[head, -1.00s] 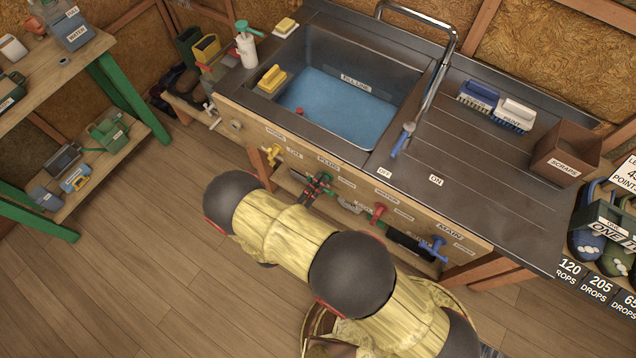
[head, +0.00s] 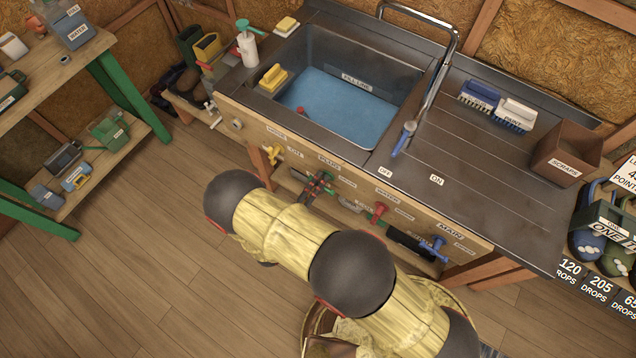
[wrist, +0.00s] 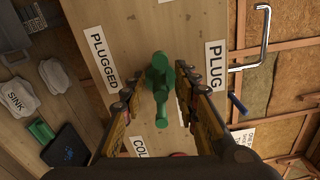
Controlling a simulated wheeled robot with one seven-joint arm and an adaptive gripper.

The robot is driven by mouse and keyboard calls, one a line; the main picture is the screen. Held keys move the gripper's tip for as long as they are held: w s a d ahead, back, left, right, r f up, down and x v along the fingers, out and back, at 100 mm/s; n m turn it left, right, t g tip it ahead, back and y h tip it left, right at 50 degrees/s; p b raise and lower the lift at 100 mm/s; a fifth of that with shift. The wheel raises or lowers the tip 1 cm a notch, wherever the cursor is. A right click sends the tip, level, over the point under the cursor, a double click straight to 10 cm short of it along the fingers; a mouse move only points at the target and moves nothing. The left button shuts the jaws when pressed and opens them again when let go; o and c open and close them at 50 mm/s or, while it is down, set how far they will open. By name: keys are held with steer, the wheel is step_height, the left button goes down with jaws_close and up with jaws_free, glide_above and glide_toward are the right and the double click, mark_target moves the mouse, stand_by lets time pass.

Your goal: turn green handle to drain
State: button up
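The green handle (wrist: 161,104) is in the middle of the wrist view, on a wooden panel between labels reading PLUG and PLUGGED. My gripper (wrist: 157,88) is open around it, one finger on each side. Narrow gaps seem to show beside the handle; I cannot tell whether either finger touches it. In the head view, the green handle (head: 323,178) is small on the sink's front panel, and my arm hides most of the gripper. The sink basin (head: 310,58) holds blue water.
A yellow tap handle (head: 273,152) is left of the green one. A red handle (head: 377,211) and a blue handle (head: 434,246) are to its right on the same panel. A shelf (head: 100,160) with tools stands at left. Wooden floor is clear at lower left.

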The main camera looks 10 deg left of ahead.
steer(key=v, duration=1.2)
stand_by(0.3)
steer(key=w+d+r+m+g+h, duration=0.25)
steer(key=d+r+m+g, duration=0.55)
steer(key=r+m, duration=0.4)
steer(key=w+d+r+m+g+h, duration=0.1)
steer(key=w+d+r+m+g, duration=0.4)
steer(key=d+r+m, duration=0.65)
steer(key=s+d+r+m+t+y, duration=0.1)
steer(key=s+d+r+m+y, duration=0.4)
steer(key=r+m, duration=0.4)
steer(key=s+d+r+m+t+y, duration=0.1)
steer(key=s+d+r+m+y, duration=0.4)
steer(key=r+m, duration=0.5)
steer(key=s+d+m, duration=0.1)
steer(key=d+m, duration=0.1)
steer(key=m, duration=0.3)
steer(key=shift+d+r, duration=0.25)
steer(key=shift+d, duration=0.15)
